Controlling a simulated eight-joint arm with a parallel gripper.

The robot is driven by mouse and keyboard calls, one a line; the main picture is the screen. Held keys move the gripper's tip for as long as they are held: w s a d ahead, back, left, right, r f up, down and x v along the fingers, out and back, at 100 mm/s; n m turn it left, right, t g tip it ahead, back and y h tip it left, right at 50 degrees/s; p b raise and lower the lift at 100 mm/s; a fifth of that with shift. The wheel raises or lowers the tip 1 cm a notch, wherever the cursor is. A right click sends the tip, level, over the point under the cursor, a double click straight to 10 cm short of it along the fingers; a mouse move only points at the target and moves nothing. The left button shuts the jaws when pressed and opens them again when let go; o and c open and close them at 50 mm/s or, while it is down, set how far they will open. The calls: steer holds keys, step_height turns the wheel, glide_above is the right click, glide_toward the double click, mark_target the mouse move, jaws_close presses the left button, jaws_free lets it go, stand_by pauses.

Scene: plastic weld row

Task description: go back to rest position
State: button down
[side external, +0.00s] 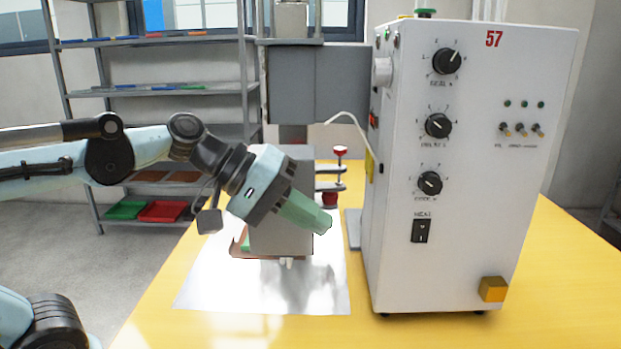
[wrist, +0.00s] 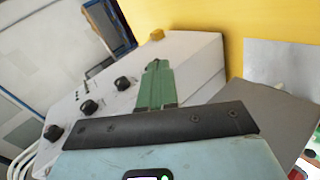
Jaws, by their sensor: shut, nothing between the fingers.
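My gripper (side external: 322,223) has green fingers and hangs tilted, pointing down and to the right, in the middle of the side external view. It is in front of a grey box-shaped part of the bench equipment and left of the white control box. Its fingers are together with nothing seen between them. In the wrist view the green fingers (wrist: 156,75) are shut and point toward the control box.
The white control box (side external: 470,160) with knobs stands on the yellow table (side external: 570,270). The grey block (side external: 285,238) stands behind my gripper over a shiny metal sheet (side external: 215,285). A shelf rack (side external: 150,90) is at the back left. A yellow cube (side external: 493,289) is at the box's lower right corner.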

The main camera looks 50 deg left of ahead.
steer(key=shift+s+a+f+m+y, duration=0.15)
steer(key=shift+a+f+y, duration=0.1)
steer(key=shift+f, duration=0.2)
steer(key=shift+s+a+f+m+y, duration=0.15)
steer(key=shift+a+f+y, duration=0.1)
steer(key=shift+f, duration=0.15)
steer(key=shift+w+d+r, duration=0.1)
steer(key=shift+w, duration=0.05)
stand_by(0.7)
